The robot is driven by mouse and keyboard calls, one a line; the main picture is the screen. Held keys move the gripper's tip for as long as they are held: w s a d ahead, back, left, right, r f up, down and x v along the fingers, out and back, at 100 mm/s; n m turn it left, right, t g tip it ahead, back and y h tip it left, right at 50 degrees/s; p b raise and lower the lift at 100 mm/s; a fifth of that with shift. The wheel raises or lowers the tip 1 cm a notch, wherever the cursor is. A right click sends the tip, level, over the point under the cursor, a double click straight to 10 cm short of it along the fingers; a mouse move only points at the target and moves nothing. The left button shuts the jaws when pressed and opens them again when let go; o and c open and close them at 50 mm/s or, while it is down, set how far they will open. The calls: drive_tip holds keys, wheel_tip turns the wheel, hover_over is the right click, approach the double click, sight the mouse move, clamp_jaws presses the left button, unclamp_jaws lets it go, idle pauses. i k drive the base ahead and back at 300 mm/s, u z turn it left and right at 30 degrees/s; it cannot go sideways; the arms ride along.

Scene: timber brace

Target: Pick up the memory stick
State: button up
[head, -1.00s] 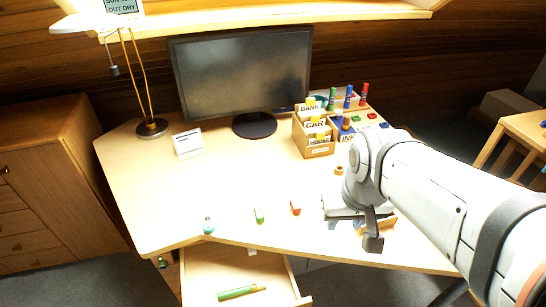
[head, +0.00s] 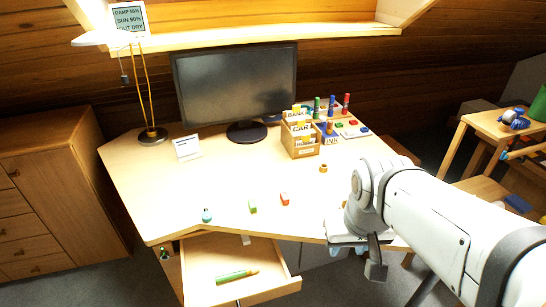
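Several small items lie along the front of the desk (head: 150,190): a teal one (head: 207,215), a small green block (head: 252,207) and a small red-orange block (head: 285,198). They are too small here to tell whether one is the memory stick. My gripper (head: 362,255) is at the desk's front right edge, to the right of these blocks and apart from them. The arm and wrist hide the desk surface behind it. I cannot see clearly whether the fingers are open or hold anything.
An open drawer (head: 285,289) below the front edge holds a green stick-shaped item (head: 236,276). A monitor (head: 235,85), card box (head: 301,138) and lamp (head: 152,135) stand at the back. A small table (head: 490,122) is at right. The desk's middle is clear.

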sight(284, 197)
drive_tip(key=z, duration=0.2)
drive_tip(key=i, duration=0.95)
drive_tip(key=u, duration=0.2)
